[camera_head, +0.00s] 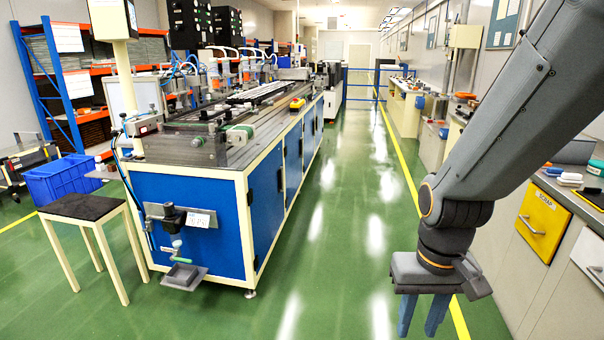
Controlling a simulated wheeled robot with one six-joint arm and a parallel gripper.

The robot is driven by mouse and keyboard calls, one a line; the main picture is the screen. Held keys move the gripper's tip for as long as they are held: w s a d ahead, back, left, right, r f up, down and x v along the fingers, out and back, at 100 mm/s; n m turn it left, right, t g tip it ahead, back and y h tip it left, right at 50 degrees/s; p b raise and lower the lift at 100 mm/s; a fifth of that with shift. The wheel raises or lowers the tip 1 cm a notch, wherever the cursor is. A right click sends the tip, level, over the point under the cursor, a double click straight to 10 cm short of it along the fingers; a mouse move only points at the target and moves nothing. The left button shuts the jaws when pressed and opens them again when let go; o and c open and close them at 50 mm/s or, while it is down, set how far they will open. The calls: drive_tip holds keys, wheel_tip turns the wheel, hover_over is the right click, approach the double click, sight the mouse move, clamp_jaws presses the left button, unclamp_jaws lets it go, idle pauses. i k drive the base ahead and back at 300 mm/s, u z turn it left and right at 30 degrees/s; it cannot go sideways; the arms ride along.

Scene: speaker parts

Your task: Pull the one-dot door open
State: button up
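My gripper (422,316) hangs over the green floor at the lower right, pointing down. Its two blue fingers are apart with nothing between them, and their tips are near the bottom edge. Blue doors line the right side of the long machine: a near one (266,203), a middle one (293,156) and farther ones (309,131). They look shut, and I cannot make out dot marks on any of them. My gripper is well to the right of these doors, across the open aisle, and touches nothing.
A yellow drawer front (541,226) and a white one (590,258) are in the right-hand bench. A black-topped stool (82,206) and blue crate (62,178) stand at left. A grey tray (184,275) juts from the machine's front. The green aisle is clear.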

sight(266, 184)
drive_tip(key=i, duration=3.3)
drive_tip(key=z, duration=0.15)
